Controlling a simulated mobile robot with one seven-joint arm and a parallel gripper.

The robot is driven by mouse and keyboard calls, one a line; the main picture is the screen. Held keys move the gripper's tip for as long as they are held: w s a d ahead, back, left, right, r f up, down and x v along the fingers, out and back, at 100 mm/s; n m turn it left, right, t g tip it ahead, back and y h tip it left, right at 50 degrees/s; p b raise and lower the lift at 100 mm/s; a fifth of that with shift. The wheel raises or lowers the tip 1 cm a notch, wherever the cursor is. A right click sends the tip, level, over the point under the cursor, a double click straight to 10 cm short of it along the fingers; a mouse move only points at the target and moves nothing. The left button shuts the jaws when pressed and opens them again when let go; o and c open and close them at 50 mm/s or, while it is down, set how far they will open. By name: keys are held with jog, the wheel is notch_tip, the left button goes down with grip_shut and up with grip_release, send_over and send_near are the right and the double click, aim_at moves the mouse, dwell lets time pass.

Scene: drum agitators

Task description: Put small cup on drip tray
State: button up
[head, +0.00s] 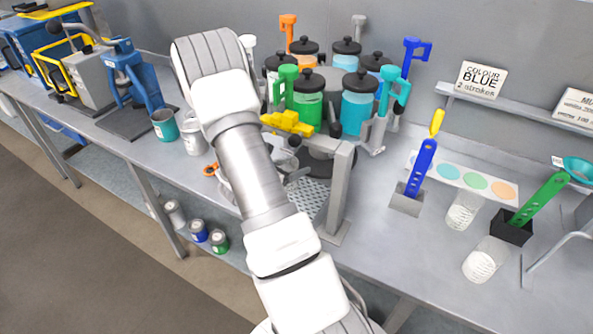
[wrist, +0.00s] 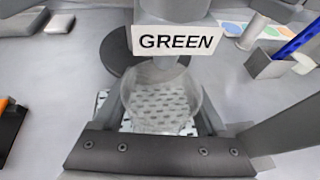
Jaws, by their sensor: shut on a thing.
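A clear, see-through small cup (wrist: 160,108) shows in the middle of the wrist view, upright. My gripper (wrist: 160,120) is shut on it. The drip tray, a perforated plate, shows in the head view (head: 309,198), partly behind my arm. In the wrist view the tray's pattern shows through and around the cup, so the cup is over the tray. I cannot tell whether its base touches the plate. A spout with a GREEN label (wrist: 176,41) is just above and beyond the cup. In the head view my arm hides most of the gripper and cup.
A carousel of colored jars, including a green jar (head: 307,108), stands behind the tray. A grey upright post (head: 340,190) stands right of the tray. Two clear cups (head: 464,211) and a blue-handled tool (head: 421,168) are farther right. Cans (head: 193,137) stand left of my arm.

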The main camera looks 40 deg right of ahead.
jog(key=shift+d+f+p, duration=0.4)
jog(key=shift+d+f, duration=0.3)
jog(key=shift+f, duration=1.05)
jog(key=shift+f, duration=0.2)
jog(key=o, duration=1.2)
jog(key=shift+o, duration=0.2)
jog(key=shift+r, duration=0.1)
